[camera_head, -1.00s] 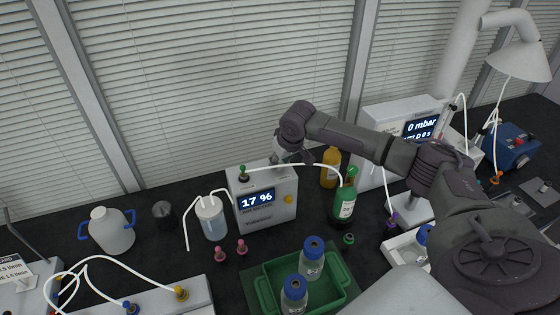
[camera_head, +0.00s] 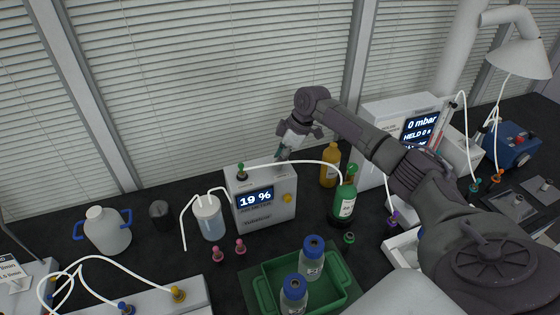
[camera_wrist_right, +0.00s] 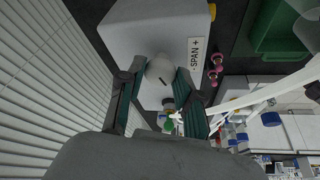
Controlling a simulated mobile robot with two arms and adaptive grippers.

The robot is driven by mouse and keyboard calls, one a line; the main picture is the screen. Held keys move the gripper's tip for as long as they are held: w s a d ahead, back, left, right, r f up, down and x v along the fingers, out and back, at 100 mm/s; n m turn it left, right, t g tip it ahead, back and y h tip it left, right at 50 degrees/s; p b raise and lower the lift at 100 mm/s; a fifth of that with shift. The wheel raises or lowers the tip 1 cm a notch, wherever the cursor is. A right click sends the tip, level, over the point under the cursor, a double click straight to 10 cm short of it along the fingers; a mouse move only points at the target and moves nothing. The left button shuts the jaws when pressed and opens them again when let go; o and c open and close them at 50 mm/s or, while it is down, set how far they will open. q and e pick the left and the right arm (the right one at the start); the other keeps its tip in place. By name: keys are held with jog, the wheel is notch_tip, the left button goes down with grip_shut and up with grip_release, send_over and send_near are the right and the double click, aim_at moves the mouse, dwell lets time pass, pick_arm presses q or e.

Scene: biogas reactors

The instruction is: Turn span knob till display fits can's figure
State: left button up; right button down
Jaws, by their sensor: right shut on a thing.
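The white analyser box (camera_head: 270,214) stands on the black bench. Its display (camera_head: 256,198) reads 19 %. My right gripper (camera_head: 284,153) reaches down to the box's top from behind. In the right wrist view, its two fingers (camera_wrist_right: 158,78) are shut on the pale span knob (camera_wrist_right: 160,68), which has a dark mark, beside the "- SPAN +" label (camera_wrist_right: 194,56). In the head view the knob is largely hidden by the fingers. The green gas can (camera_head: 346,200) stands upright right of the box; its label is too small to read. My left gripper is out of view.
A white tube arcs from the box's top to the green can. A yellow bottle (camera_head: 330,166) stands behind. A wash bottle (camera_head: 209,218) is left of the box. A green tray (camera_head: 262,290) with blue-capped bottles is in front, near pink plugs (camera_head: 240,246).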

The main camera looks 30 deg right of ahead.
jog(key=n+b, duration=0.1)
jog(key=n, duration=0.1)
jog(key=n+g+b, duration=0.1)
jog(key=n, duration=0.1)
jog(key=shift+w+y, duration=0.2)
jog(key=shift+y, duration=0.2)
jog(key=shift+n+g+b, duration=0.5)
jog(key=shift+n+b, duration=0.2)
jog(key=shift+d, duration=0.1)
jog(key=c, duration=0.8)
grip_release()
jog(key=shift+o, duration=0.2)
jog(key=shift+r, duration=0.2)
jog(key=v, duration=1.1)
jog(key=shift+d+r, duration=0.2)
jog(key=shift+r, duration=0.05)
